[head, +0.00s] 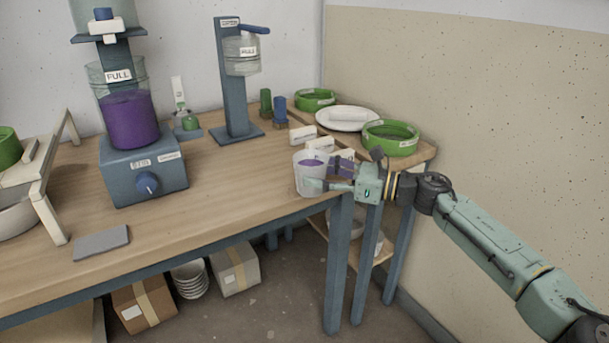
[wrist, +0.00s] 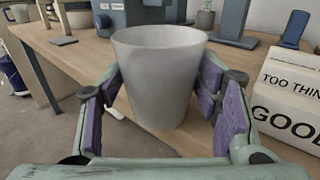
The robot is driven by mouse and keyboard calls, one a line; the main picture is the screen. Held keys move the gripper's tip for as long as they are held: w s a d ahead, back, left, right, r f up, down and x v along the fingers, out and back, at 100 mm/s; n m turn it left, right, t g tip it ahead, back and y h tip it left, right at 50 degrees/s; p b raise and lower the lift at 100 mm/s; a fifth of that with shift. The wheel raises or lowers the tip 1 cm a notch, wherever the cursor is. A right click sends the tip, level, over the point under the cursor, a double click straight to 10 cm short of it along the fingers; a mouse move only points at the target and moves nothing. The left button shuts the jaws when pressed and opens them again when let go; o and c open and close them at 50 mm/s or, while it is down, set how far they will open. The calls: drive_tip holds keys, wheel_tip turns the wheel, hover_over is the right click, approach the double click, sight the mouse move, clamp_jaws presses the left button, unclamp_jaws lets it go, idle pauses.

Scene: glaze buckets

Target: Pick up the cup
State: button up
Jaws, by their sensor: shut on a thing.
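In the wrist view the cup (wrist: 160,75) fills the middle, between the purple pads of my gripper (wrist: 162,100). My gripper (head: 328,178) is shut on the cup from the right side. I cannot tell whether the cup's base touches the tabletop. The cup's far side is hidden.
White lettered blocks (wrist: 285,105) stand close to the right of the cup. A blue dispenser with purple liquid (head: 128,120) and a blue stand (head: 235,85) are farther back. Green bowls (head: 390,138) and a white plate (head: 345,119) sit at right. The tabletop (head: 225,185) left of the cup is clear.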

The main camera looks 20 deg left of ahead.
drive_tip(key=d+b, duration=0.4)
drive_tip(key=d, duration=0.9)
drive_tip(key=shift+s, duration=0.2)
